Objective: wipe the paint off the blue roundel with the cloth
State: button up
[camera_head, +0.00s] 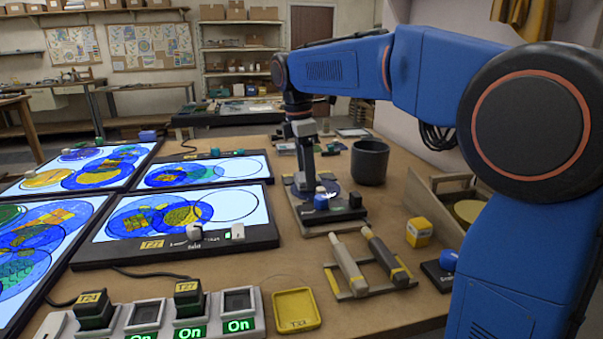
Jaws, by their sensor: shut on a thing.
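My gripper (306,186) points straight down over a small work stand (318,228) in the middle of the table. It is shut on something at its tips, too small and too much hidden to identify. A dark blue disc (335,188), which may be the blue roundel, lies on the stand under and beside the gripper. The gripper covers part of it. I cannot tell whether the gripper's tips or the held thing touch the disc. I cannot make out the cloth or any paint.
Lit panels (255,243) with overlapping blue and yellow discs lie at left. A dark cup (370,161) stands behind the stand. Two cylindrical tools (347,265) on a rack, a yellow block (419,232), a yellow tray (296,310) and a charging dock (255,325) are nearer.

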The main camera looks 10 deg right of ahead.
jog(key=shift+d+r, duration=0.1)
jog(key=shift+d, duration=2.7)
jog(key=shift+w+a, duration=0.35)
jog(key=shift+w, duration=0.2)
jog(key=shift+w+a, duration=0.35)
jog(key=shift+w, duration=0.2)
jog(key=shift+w+a, duration=0.1)
jog(key=shift+a, duration=2.3)
jog(key=shift+d, duration=2.25)
jog(key=shift+r, duration=2.45)
